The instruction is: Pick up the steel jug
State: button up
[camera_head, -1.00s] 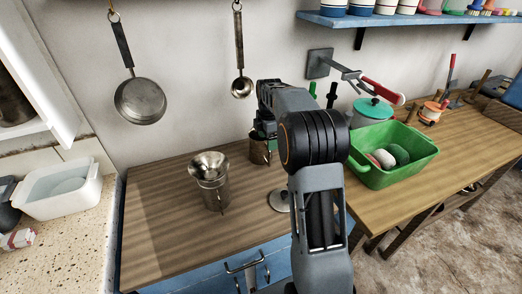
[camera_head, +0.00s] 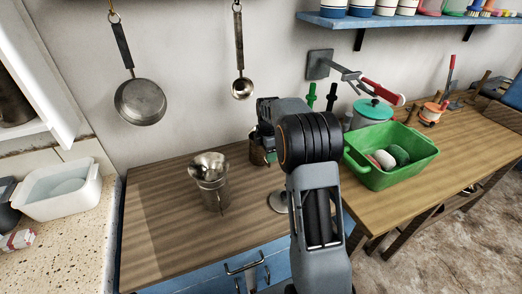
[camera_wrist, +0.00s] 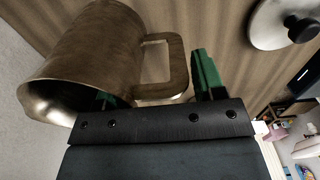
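My gripper (camera_wrist: 155,82) is open, with green fingertips apart. One fingertip is right of the handle; the other shows at the jug's rim, partly hidden. I cannot tell whether either touches. My gripper in the head view (camera_head: 269,148) is mostly hidden behind my arm.
A round lid with a dark knob (camera_wrist: 285,22) lies nearby. A green basin (camera_head: 385,170) sits to the right.

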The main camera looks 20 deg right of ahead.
jog(key=c, duration=1)
grip_shut()
jog(key=shift+r, duration=0.1)
